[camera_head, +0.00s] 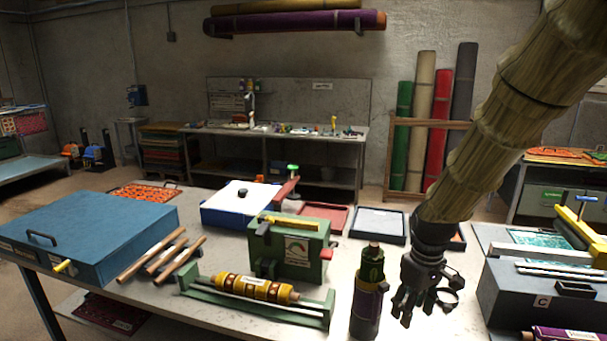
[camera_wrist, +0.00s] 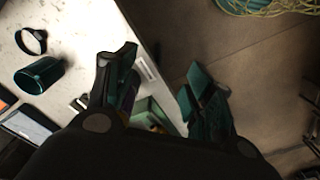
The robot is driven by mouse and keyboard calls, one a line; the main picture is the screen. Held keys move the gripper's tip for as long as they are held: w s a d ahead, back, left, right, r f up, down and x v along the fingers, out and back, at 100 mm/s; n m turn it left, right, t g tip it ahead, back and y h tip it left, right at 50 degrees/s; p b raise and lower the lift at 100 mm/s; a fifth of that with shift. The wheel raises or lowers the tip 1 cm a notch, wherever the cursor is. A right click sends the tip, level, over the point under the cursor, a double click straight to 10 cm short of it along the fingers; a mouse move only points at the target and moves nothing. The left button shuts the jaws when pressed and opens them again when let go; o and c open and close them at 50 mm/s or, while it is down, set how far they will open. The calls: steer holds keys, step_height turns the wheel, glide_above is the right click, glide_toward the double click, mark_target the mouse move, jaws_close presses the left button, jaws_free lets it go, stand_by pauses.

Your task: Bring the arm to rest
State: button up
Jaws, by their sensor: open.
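My gripper (camera_head: 420,310) hangs from my arm over the right front part of the table (camera_head: 150,300), just to the right of a dark green and purple bottle (camera_head: 369,285) in the head view. In the wrist view my gripper (camera_wrist: 160,78) shows two dark fingers spread apart. I see nothing held between them; table edge and floor show behind. Whether any part of my gripper touches the table cannot be told.
A green box with a gauge label (camera_head: 290,250) and a yellow roller in a green stand (camera_head: 255,290) stand left of the bottle. A large blue case (camera_head: 85,235) fills the left.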

steer(key=s+a+f+m+b, duration=0.1)
steer(key=s+f+m+b, duration=0.3)
steer(key=f, duration=1.5)
steer(key=s+f+m+b, duration=0.2)
steer(key=s+f+b, duration=0.2)
steer(key=s+f, duration=2.4)
steer(key=shift+s+a+f, duration=0.3)
steer(key=shift+s+a, duration=0.15)
steer(key=shift+s, duration=0.35)
